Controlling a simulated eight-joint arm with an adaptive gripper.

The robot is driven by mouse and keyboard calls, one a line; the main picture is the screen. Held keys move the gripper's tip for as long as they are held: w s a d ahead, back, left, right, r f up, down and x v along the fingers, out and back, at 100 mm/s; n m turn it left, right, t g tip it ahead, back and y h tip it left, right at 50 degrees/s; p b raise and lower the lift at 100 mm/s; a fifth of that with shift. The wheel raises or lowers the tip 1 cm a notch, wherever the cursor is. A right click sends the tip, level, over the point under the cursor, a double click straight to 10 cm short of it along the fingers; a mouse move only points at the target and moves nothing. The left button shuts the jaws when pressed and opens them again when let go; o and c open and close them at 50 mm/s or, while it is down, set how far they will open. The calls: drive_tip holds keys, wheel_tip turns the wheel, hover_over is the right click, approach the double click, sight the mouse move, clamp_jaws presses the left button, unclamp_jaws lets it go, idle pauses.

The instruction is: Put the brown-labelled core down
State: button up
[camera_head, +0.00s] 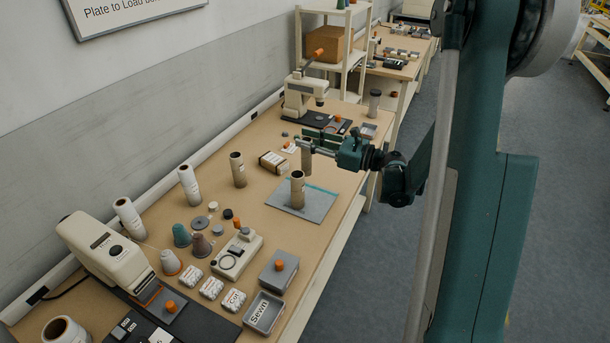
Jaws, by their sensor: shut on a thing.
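My gripper (304,145) reaches in from the right and is shut on an upright brown core (306,159). I take this as the brown-labelled core; its label is too small to read. Its lower end shows just behind the top of another brown core (297,190), and I cannot tell whether it touches anything. That other core stands upright on a grey plate (322,205) with a teal strip along its far side. A third brown core (238,170) stands on the table to the left.
White rolls (189,185) stand along the wall side. A small labelled box (273,162) lies left of my gripper. Cones, a small device (240,254) and grey trays (264,312) fill the near table. A press-like machine (302,95) stands behind.

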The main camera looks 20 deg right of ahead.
sight(307, 161)
drive_tip(key=shift+f+b, duration=0.55)
drive_tip(key=shift+f, duration=2)
drive_tip(key=shift+f+b, duration=0.5)
drive_tip(key=shift+f, duration=1.5)
drive_tip(key=o, duration=0.9)
drive_tip(key=shift+s+d+r, duration=0.1)
drive_tip(key=shift+d+r, duration=0.05)
drive_tip(key=shift+r, duration=0.05)
drive_tip(key=p+v, duration=0.1)
drive_tip(key=v, duration=1)
drive_tip(key=shift+s+d+p, duration=0.2)
drive_tip(key=shift+s+p, duration=0.05)
drive_tip(key=shift+p, duration=0.05)
